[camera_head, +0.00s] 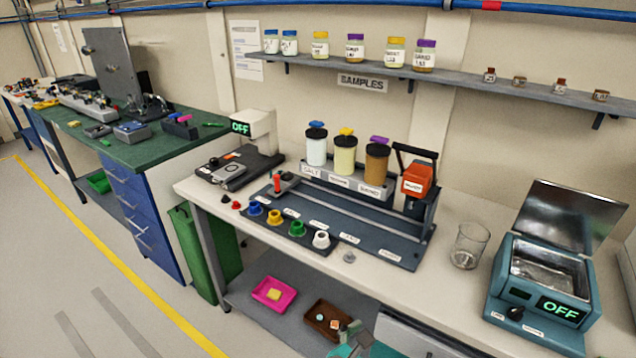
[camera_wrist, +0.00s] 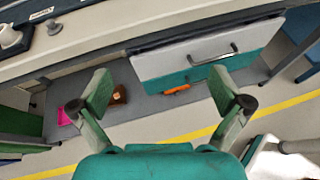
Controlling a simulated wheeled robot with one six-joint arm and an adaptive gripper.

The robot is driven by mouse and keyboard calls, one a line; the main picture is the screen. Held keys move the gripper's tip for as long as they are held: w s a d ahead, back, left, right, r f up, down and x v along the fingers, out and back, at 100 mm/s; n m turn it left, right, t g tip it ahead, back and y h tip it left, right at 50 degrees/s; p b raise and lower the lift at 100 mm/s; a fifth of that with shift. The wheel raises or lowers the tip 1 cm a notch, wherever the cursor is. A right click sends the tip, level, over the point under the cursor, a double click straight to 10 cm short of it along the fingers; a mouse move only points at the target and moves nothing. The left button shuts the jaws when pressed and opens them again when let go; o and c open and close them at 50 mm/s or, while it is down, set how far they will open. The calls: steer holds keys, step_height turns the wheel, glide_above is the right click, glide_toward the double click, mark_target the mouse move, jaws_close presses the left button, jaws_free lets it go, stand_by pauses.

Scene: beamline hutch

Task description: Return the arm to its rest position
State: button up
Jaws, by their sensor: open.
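My gripper (camera_wrist: 168,98) shows in the wrist view with its two green fingers spread wide and nothing between them. It hangs in free air in front of the bench, facing the drawer (camera_wrist: 205,55) and the lower shelf. In the head view only a small part of my gripper (camera_head: 350,345) shows at the bottom edge, in front of the lower shelf. The rest of my arm is out of the head view.
The white bench (camera_head: 375,278) carries a dark rack with jars, a glass beaker (camera_head: 468,246) and a teal bath (camera_head: 540,285) with its lid up. A pink tray (camera_head: 262,297) and brown tray (camera_head: 318,318) sit on the lower shelf. The floor at left is clear.

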steer(key=s+d+f+m+t+y, duration=0.1)
steer(key=s+d+f+m+y, duration=0.2)
steer(key=s+f, duration=0.35)
steer(key=s+d+f+m+t+y, duration=0.1)
steer(key=s+d+f+m+y, duration=0.2)
steer(key=s+f, duration=0.3)
steer(key=s+r+m+t+y, duration=0.15)
steer(key=s+m+y, duration=0.25)
steer(key=s+m, duration=0.9)
steer(key=s+d+r+m+t, duration=0.1)
steer(key=s+r+m+t, duration=0.1)
steer(key=s+r+m, duration=0.4)
steer(key=s+r, duration=0.2)
steer(key=s, duration=0.1)
steer(key=shift+s+r+m, duration=0.2)
steer(key=shift+s+m, duration=0.15)
steer(key=shift+m, duration=0.05)
